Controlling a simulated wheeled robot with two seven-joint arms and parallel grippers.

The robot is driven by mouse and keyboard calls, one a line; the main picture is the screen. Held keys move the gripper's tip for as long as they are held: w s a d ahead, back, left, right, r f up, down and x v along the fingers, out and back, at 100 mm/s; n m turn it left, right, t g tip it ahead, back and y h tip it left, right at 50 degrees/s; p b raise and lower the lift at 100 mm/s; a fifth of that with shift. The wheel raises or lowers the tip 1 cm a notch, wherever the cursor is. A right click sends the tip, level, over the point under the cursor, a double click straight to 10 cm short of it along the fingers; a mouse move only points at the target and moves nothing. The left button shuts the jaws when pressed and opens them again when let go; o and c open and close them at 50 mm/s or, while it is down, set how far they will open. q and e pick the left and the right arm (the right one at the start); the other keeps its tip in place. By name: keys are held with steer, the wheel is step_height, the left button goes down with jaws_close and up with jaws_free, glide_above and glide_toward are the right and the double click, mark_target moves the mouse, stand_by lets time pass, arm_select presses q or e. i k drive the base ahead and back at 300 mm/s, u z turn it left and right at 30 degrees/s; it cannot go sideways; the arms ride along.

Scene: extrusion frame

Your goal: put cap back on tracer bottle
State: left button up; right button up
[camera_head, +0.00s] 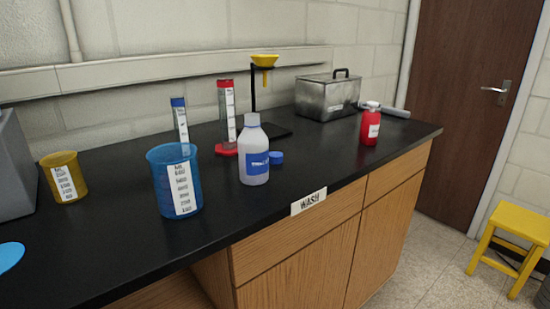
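The tracer bottle (254,157) is a whitish bottle with a blue label. It stands upright on the black bench near the front edge, above the WASH sign. Its narrow neck points up and shows no blue cap on it. A small blue cap (276,158) lies on the bench just right of the bottle, close beside it. I cannot tell whether they touch. Neither of my grippers is in view.
A blue beaker (170,190) stands left of the bottle. Behind are a red cylinder (227,120), a blue-topped cylinder (180,125) and a stand with a yellow funnel (265,60). A red bottle (371,127) and metal box (326,97) stand right. Bench right of the cap is clear.

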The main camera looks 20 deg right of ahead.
mark_target(253, 143)
steer(key=u, duration=3)
steer(key=k, duration=2.2)
steer(key=z, duration=1.4)
